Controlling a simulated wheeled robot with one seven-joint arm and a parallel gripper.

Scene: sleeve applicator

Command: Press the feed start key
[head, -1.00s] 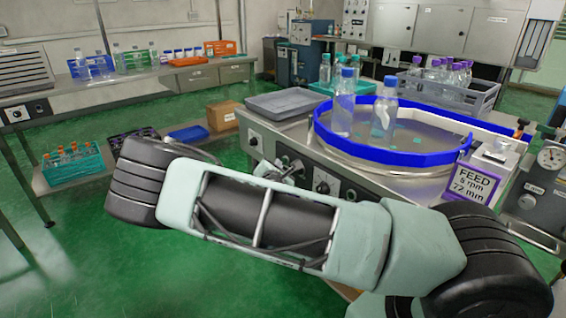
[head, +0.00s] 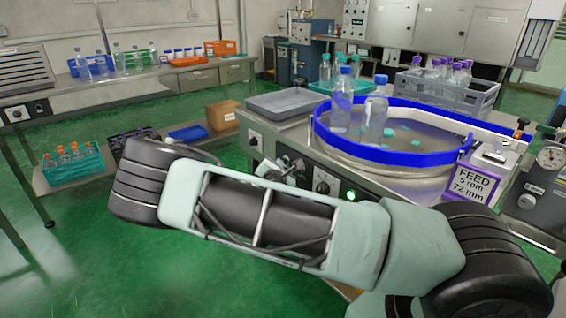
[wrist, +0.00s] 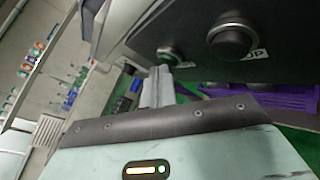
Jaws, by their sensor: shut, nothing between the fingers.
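The feed machine's front panel carries dark round controls. In the wrist view, a small round key with a green tint (wrist: 168,54) sits on the dark panel, beside a larger black button (wrist: 230,42) with a label partly reading "UP". My gripper (wrist: 162,74) is shut and empty, its tips right at the small key; I cannot tell whether they touch it. The card (head: 470,187) reads FEED, 72 mm.
A blue-rimmed round turntable (head: 400,157) holds clear bottles (head: 374,118) above the panel. A grey tray (head: 290,103) lies to its left, a grey crate of bottles (head: 447,90) behind. Purple parts (wrist: 275,102) lie right of the fingers in the wrist view.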

